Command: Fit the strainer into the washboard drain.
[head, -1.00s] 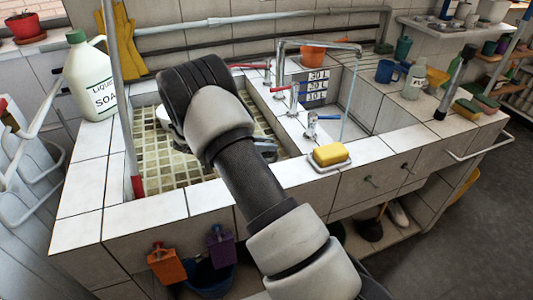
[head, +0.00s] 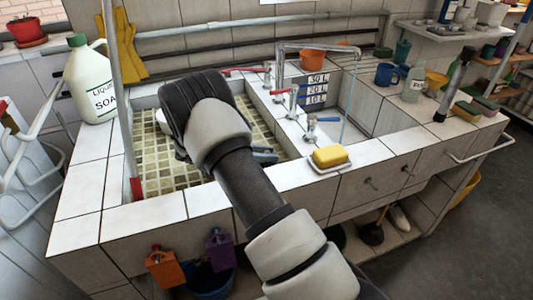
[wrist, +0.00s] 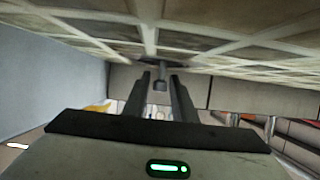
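My gripper (wrist: 160,75) points ahead, low beside the tiled surface in the wrist view. Its two dark fingers stand apart with a gap between them. A small dark grey piece (wrist: 160,84) shows between the fingertips; I cannot tell whether it is part of the strainer or touches the fingers. In the head view my arm covers the middle of the washboard (head: 160,180), a basin floor of beige-green tiles, and hides the fingertips. A white rounded thing (head: 162,117) peeks out left of my wrist; I cannot tell what it is.
A soap jug (head: 90,85) stands on the left rim, behind a pale upright pole (head: 115,80). Taps (head: 290,98) line the divider to the right basin, where water runs. A yellow sponge (head: 329,156) lies on the front rim. Orange (head: 164,270) and purple (head: 220,250) things hang in front.

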